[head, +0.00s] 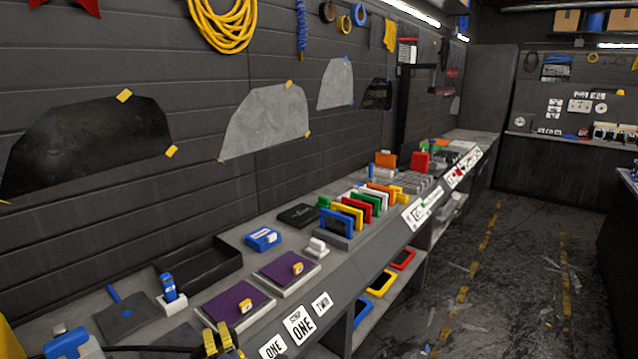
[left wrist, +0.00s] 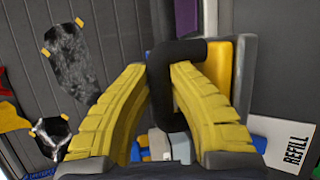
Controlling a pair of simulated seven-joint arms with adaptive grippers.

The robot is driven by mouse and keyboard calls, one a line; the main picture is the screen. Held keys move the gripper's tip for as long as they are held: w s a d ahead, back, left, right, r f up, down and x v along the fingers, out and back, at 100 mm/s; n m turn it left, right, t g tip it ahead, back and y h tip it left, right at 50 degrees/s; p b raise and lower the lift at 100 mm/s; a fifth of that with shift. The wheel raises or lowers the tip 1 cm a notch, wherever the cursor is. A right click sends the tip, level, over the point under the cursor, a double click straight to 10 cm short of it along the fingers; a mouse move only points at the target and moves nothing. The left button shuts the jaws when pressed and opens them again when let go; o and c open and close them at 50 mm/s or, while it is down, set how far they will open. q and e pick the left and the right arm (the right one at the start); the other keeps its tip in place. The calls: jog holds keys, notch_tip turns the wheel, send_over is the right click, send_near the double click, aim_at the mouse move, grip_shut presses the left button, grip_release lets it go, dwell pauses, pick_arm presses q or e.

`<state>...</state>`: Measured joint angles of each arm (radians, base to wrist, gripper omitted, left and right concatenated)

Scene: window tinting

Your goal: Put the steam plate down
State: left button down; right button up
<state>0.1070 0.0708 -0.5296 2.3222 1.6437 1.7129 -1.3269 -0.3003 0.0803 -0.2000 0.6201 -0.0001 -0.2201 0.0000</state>
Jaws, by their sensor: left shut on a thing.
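The handle seems to belong to the steam plate, whose yellow and grey body (left wrist: 220,72) shows behind the right finger. Most of the plate is hidden by the fingers, and I cannot tell whether it touches a surface. My right gripper is not in view.
Two purple pads (head: 218,311) with small yellow blocks lie on the bench near the gripper. A black tray (head: 205,263), a blue box (head: 262,239) and a rack of coloured cards (head: 350,215) stand further back. A REFILL label (left wrist: 290,145) shows in the left wrist view.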

pick_arm(q)
jog(key=shift+s+d+f, duration=0.35)
jog(key=shift+d+f, duration=0.15)
jog(key=shift+d, duration=0.05)
jog(key=s+d+f+m+t+h, duration=0.1)
jog(key=s+d+m+h, duration=0.2)
jog(key=d, duration=0.3)
jog(key=s+d+f+m+t+h, duration=0.1)
jog(key=s+d+m+h, duration=0.1)
jog(key=d, duration=0.5)
jog(key=s+h, duration=0.1)
jog(key=h, duration=0.1)
jog(key=shift+s+m+h, duration=0.25)
jog(key=shift+m+h, duration=0.05)
jog(key=shift+m, duration=0.1)
